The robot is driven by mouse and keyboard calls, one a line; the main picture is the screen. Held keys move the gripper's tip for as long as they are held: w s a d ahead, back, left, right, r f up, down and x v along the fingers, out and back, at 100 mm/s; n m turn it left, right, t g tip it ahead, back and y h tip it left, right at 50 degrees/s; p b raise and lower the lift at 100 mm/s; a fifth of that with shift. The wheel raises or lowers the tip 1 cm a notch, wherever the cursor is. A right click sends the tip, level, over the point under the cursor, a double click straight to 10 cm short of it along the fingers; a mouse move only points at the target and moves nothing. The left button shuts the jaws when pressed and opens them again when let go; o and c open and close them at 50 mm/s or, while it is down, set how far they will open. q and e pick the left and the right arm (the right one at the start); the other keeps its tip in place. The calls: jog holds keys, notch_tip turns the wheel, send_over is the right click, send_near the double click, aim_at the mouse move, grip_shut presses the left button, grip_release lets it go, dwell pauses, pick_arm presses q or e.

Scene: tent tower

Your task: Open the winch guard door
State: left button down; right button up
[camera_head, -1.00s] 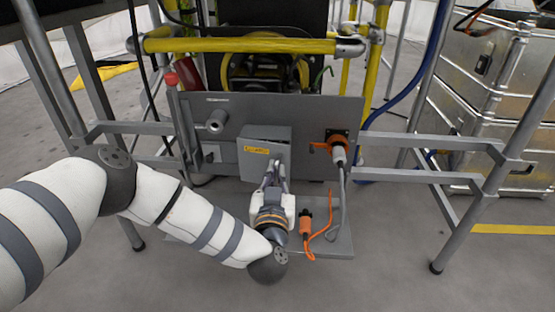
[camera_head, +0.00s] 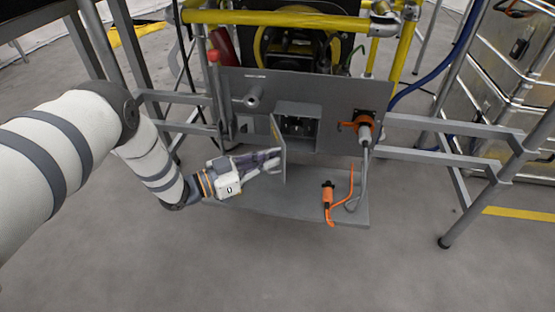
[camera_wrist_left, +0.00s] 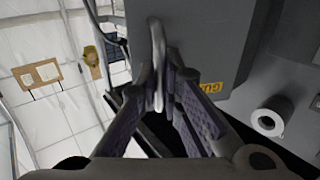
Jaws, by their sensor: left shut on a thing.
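The winch guard door (camera_head: 281,150) is a thin grey panel on the grey box at the middle of the panel board. It stands swung open, out from the box and seen nearly edge-on. The box's dark inside (camera_head: 298,127) shows to its right. My left gripper (camera_head: 272,160) is at the door's left face. In the left wrist view, its fingers (camera_wrist_left: 163,85) are closed about the metal door handle (camera_wrist_left: 157,55), with the grey door (camera_wrist_left: 185,35) and its yellow label behind. My right gripper is not in view.
An orange connector (camera_head: 364,127) with a grey cable is on the board to the right. An orange plug (camera_head: 327,195) lies on the grey shelf (camera_head: 280,205) below. A round stub (camera_head: 253,96) juts out left of the box. Yellow rails (camera_head: 270,20) cross above.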

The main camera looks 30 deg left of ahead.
pick_arm(q)
jog(key=a, duration=0.6)
jog(key=shift+s, duration=0.4)
jog(key=shift+a+b, duration=0.15)
jog(key=shift+b, duration=0.15)
jog(key=c, duration=2)
grip_release()
jog(key=v, duration=1.2)
jog(key=shift+w, duration=0.1)
